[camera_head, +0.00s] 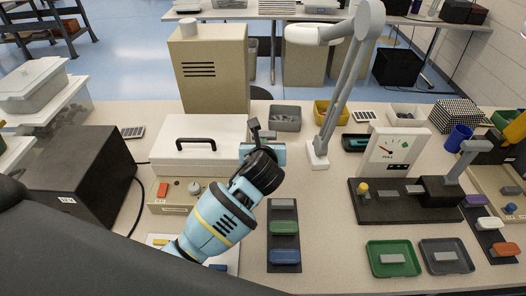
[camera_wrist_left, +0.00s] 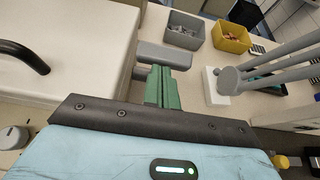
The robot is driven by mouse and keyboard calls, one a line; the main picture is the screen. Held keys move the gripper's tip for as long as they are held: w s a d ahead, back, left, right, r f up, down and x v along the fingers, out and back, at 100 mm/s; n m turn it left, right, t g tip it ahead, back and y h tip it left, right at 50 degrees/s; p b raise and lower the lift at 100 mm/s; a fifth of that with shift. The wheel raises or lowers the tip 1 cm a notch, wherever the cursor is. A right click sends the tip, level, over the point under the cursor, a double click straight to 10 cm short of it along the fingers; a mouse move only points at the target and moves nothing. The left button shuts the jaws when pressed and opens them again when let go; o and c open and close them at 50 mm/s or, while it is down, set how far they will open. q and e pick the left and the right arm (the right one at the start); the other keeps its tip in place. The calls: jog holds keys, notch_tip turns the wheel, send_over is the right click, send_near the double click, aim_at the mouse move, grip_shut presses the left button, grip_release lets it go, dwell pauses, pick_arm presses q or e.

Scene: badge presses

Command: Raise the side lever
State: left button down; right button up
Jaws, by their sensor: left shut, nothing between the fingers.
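The press is a white box (camera_head: 200,135) with a black top handle, on a beige base with an orange button and a knob. A dark grey side lever (camera_head: 254,127) sticks up at its right side. In the left wrist view the lever's grey bar (camera_wrist_left: 164,55) runs out from the white wall. My left gripper (camera_wrist_left: 165,72) is shut and empty, its green fingertips at the near edge of the bar. I cannot tell whether they touch it. In the head view the fingers are mostly hidden behind the black wrist. My right gripper is not in view.
A grey bin (camera_head: 285,118) and a yellow bin (camera_head: 330,113) stand behind. A grey lamp (camera_head: 318,153) stands to the right, near a dial press (camera_head: 392,157). A dark tray with coloured blocks (camera_head: 284,227) lies in front. A black box (camera_head: 80,170) stands left.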

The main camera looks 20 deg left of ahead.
aim_at(263, 131)
pick_arm(q)
jog(key=shift+g, duration=0.6)
jog(key=w, duration=0.1)
jog(key=w+r, duration=0.1)
jog(key=w+a+r, duration=0.1)
jog(key=w, duration=0.1)
jog(key=shift+a, duration=0.1)
jog(key=shift+w+a+r, duration=0.15)
jog(key=shift+w+r, duration=0.1)
jog(key=shift+w, duration=0.15)
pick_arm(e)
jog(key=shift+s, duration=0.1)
